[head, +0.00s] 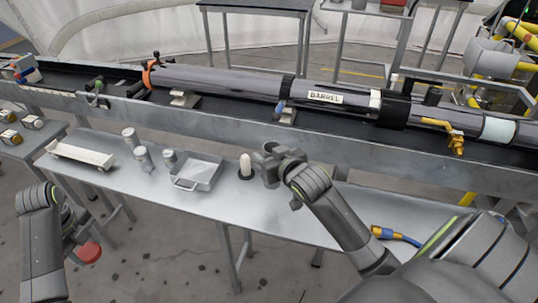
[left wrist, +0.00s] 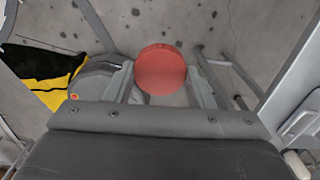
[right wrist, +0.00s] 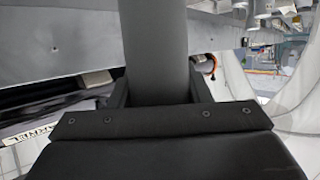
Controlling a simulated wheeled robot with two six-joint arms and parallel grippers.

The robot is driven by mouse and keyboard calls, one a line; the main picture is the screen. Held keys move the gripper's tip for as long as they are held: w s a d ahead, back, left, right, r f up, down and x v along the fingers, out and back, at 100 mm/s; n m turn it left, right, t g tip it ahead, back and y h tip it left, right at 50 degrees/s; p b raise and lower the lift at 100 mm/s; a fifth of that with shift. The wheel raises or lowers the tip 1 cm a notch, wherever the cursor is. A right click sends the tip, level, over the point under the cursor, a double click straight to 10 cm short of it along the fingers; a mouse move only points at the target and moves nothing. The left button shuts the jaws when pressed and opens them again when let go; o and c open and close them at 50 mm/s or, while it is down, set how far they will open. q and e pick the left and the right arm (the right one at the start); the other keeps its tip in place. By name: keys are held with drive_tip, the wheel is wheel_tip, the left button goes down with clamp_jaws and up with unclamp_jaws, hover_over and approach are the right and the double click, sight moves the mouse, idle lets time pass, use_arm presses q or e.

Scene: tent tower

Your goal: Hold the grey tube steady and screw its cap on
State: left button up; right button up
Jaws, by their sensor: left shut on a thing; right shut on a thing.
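The red cap (head: 88,252) is a round disc held in my left gripper (head: 78,238), off the table's front edge at lower left. In the left wrist view the red cap (left wrist: 160,70) sits between the two fingers of my left gripper (left wrist: 160,88). My right gripper (head: 268,163) is above the steel table, just right of a white-topped peg. In the right wrist view a dark grey tube (right wrist: 157,45) fills the space between the fingers of my right gripper (right wrist: 158,92). Its ends are out of that view. Cap and tube are well apart.
The steel table (head: 215,212) carries a metal pan (head: 197,172), a white tray (head: 80,155), several small grey cylinders (head: 143,158) and the white-topped peg (head: 245,166). Behind it runs a long rail with the barrel (head: 230,83). A blue hose (head: 395,237) lies at right.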

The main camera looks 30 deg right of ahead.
drive_tip(key=shift+r, duration=0.1)
drive_tip(key=shift+c, duration=0.4)
use_arm(q)
drive_tip(key=shift+r+p, duration=0.5)
drive_tip(key=shift+p, duration=0.05)
drive_tip(key=shift+r+p, duration=0.35)
drive_tip(key=shift+r, duration=0.05)
use_arm(e)
drive_tip(key=s+a+r, duration=0.1)
drive_tip(key=a+r, duration=0.5)
drive_tip(key=r, duration=0.3)
drive_tip(key=s+a+r+n+y, duration=0.1)
drive_tip(key=s+a+r, duration=0.1)
drive_tip(key=a+r, duration=0.4)
wheel_tip(320, 180, up, 3)
drive_tip(key=shift+a+r, duration=0.1)
drive_tip(key=shift+a, duration=0.3)
drive_tip(key=s+a+f+n+g+y, duration=0.3)
drive_tip(key=a+f+n+g+y, duration=0.3)
drive_tip(key=f, duration=0.4)
drive_tip(key=s+a+f+n+g+y, duration=0.4)
drive_tip(key=a+f+n+g+y, duration=0.3)
drive_tip(key=f+n, duration=0.3)
drive_tip(key=shift+a+n+y, duration=0.6)
drive_tip(key=shift+a, duration=0.3)
drive_tip(key=shift+w+d, duration=0.1)
